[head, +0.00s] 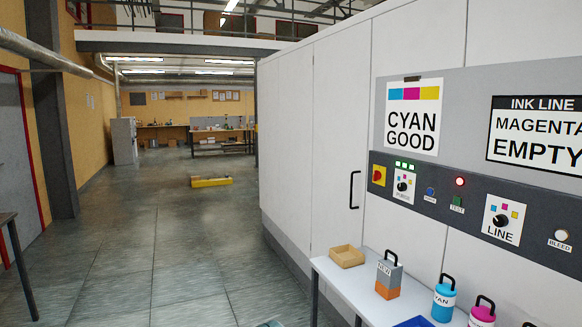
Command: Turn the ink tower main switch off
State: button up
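A red rotary switch on a yellow plate (379,175) sits at the left end of the dark control strip (420,201) on the ink cabinet (338,130). It looks like the main switch; its exact handle angle is too small to tell. A red lamp (459,181) is lit further right. My gripper is not in view.
The strip also holds a purge knob (403,186) and a line knob (500,219). Below, a white bench (340,279) carries a cardboard tray (347,256), a grey-orange handled box (389,275) and ink bottles (444,299). The floor to the left is open.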

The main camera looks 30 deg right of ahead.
aim_at(377, 176)
jog(key=z, duration=0.25)
jog(key=i, duration=1.5)
jog(key=z, duration=1.3)
jog(key=i, duration=0.7)
jog(key=z, duration=0.55)
